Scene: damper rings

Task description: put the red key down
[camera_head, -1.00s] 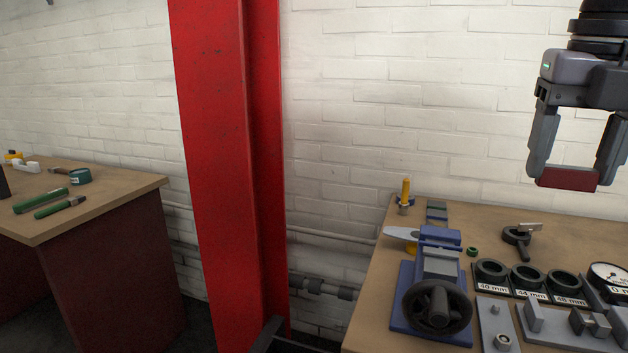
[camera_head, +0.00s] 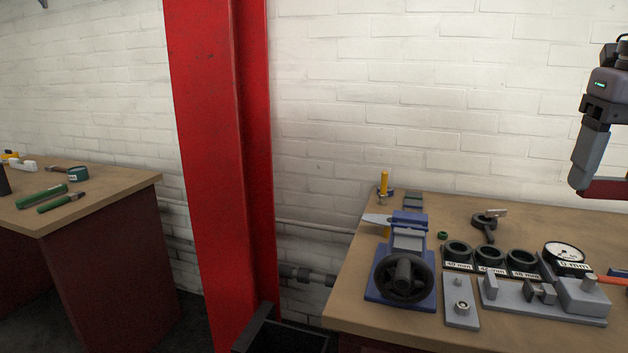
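The red key (camera_head: 606,189) shows as a dark red bar at the right edge, cut off by the frame. My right gripper (camera_head: 613,182) holds it in the air above the right workbench, in front of the white wall. Only one finger shows clearly; the other is outside the frame. The key is well above the bench (camera_head: 455,215) and touches nothing on it. My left gripper is not in view.
The bench holds a blue vise (camera_head: 402,270), a row of dark rings (camera_head: 490,256), a dial gauge (camera_head: 564,253) and a grey fixture (camera_head: 540,300). A red column (camera_head: 215,150) separates it from a left bench (camera_head: 110,190) with tools. The bench's back right looks clear.

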